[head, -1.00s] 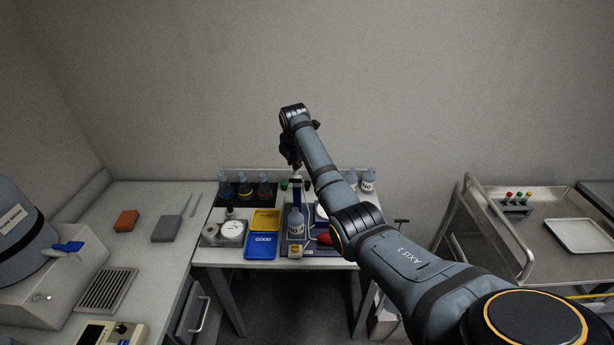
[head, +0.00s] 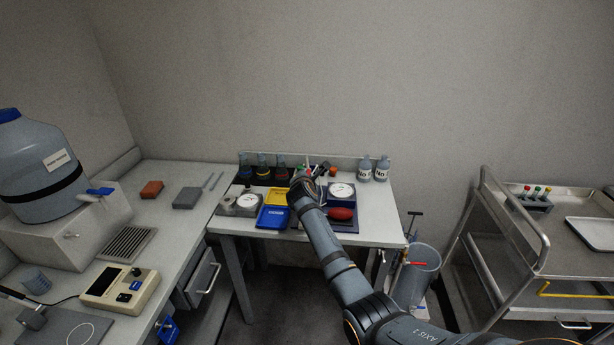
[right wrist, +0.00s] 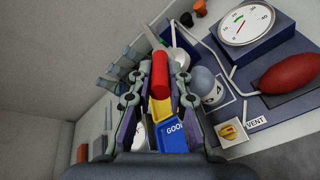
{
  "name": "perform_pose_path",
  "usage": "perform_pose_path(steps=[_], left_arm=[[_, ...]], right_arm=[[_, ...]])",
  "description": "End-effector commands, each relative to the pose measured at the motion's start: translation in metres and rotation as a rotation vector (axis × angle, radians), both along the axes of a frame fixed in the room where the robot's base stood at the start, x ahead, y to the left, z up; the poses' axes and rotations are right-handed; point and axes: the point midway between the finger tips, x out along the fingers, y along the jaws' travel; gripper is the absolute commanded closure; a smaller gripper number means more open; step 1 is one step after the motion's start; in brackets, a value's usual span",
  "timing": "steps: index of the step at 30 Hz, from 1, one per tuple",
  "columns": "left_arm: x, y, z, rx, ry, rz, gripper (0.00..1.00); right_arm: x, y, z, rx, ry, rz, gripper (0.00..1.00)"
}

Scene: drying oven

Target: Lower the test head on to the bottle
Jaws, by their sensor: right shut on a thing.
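In the right wrist view my right gripper (right wrist: 157,82) is shut on a red cylindrical handle (right wrist: 160,72). A grey bar and a pale round part show just beyond the handle; I cannot tell clearly which of these is the test head. The bottle (right wrist: 213,92), with a rounded grey top and a white label, stands beside the gripper, to its right in that view. I cannot tell whether anything touches its top. In the head view my right arm reaches low over the bench and hides the bottle and the fingers. My left gripper is not in view.
A dial gauge (head: 341,190) and a red rubber bulb (head: 341,214) sit right of the arm. A blue tray (head: 272,217) and a yellow tray (head: 281,195) lie left. Flasks and two bottles (head: 365,168) line the back. A yellow knob (right wrist: 230,131) is near the bottle.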

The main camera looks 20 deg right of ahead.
Motion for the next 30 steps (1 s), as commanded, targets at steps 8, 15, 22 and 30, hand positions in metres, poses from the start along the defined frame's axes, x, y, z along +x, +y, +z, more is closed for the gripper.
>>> perform_pose_path(steps=[8,15,22,30], left_arm=[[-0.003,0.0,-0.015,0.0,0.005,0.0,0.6],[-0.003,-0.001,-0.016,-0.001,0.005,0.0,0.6],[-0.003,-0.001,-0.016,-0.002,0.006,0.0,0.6],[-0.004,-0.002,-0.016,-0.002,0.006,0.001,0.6]], right_arm=[[-0.003,0.003,-0.013,-0.032,-0.056,0.001,1.0],[-0.004,0.003,-0.015,-0.035,-0.061,0.002,1.0],[-0.004,0.003,-0.017,-0.034,-0.055,0.0,0.8],[-0.004,0.002,-0.015,-0.035,-0.057,-0.001,0.6]])
